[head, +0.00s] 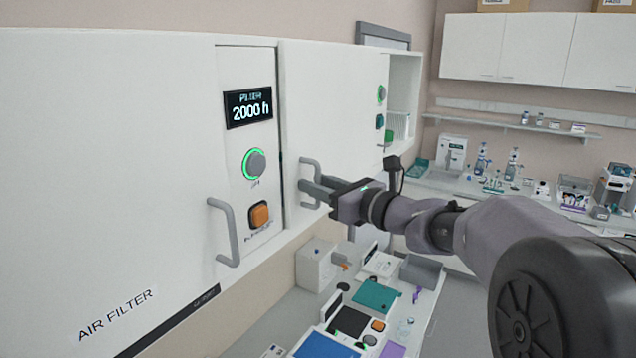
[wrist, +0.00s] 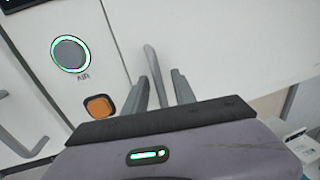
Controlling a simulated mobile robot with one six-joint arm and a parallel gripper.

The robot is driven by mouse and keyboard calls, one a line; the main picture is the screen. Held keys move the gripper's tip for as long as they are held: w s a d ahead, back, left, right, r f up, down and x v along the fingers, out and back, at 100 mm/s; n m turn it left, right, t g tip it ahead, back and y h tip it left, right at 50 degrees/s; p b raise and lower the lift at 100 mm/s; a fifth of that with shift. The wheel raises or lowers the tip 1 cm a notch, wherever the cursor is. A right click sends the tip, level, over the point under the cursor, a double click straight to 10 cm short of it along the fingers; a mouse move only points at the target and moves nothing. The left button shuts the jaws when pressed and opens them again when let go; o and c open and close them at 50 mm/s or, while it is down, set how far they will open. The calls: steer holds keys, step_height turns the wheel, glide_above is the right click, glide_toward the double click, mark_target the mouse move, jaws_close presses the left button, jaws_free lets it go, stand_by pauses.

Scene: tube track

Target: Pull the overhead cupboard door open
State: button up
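The white overhead cupboard door (head: 335,110) hangs on the wall right of the filter panel. It looks shut or nearly so, with a thin dark line along its left edge. Its grey bar handle (head: 306,165) is at the lower left of the door and also shows in the wrist view (wrist: 153,72). My gripper (head: 318,188) is at this handle. In the wrist view, my gripper (wrist: 160,88) has its fingers apart, one on each side of the handle, with a visible gap on the right side. Contact cannot be told.
A second white door marked AIR FILTER (head: 120,190) with its own grey handle (head: 225,232) is at the left. A filter panel (head: 250,140) with display, knob and orange button lies between. A cluttered bench (head: 425,325) stands below. An open shelf (head: 402,95) is beyond the door.

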jaws_close()
stand_by(1.4)
